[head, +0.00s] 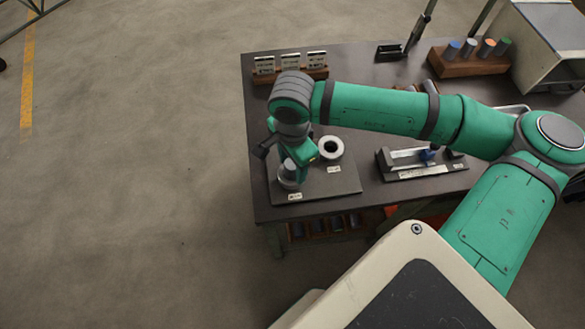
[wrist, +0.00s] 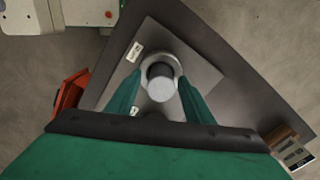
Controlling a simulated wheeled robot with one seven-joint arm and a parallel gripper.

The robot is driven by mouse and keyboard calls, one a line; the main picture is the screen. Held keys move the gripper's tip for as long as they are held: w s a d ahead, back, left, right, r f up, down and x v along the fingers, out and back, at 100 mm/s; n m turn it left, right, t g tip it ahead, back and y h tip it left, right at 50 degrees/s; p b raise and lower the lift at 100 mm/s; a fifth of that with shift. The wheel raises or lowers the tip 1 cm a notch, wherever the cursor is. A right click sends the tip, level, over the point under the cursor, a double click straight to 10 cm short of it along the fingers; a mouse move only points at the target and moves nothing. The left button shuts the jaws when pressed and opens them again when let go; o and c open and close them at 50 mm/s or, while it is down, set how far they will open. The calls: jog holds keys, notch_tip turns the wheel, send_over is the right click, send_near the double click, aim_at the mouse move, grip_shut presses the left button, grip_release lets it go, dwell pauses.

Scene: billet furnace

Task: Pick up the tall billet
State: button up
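The tall billet, a grey cylinder (head: 287,170), stands upright near the front left of the bench, on a dark plate (head: 347,181). In the wrist view the billet (wrist: 161,88) is seen nearly end-on, with a paler round rim around its lower part. My gripper (head: 296,153) is above and around the billet's upper part, pointing down. In the wrist view my gripper (wrist: 160,78) is open, with one green finger on each side of the billet and a gap showing. Contact is not visible. The head view partly hides the fingers.
A white ring (head: 331,147) sits on the same plate, right of the billet. A black fixture (head: 420,163) stands further right. A wooden rack with coloured cylinders (head: 467,63) and a wooden holder with labelled blocks (head: 262,75) are at the back. The bench's middle is fairly clear.

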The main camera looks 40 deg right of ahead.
grip_shut()
jog(key=shift+r, duration=0.1)
notch_tip(320, 180, up, 10)
jog(key=shift+f, duration=0.25)
jog(key=shift+w+f, duration=0.1)
jog(key=shift+f, duration=0.3)
dwell(0.3)
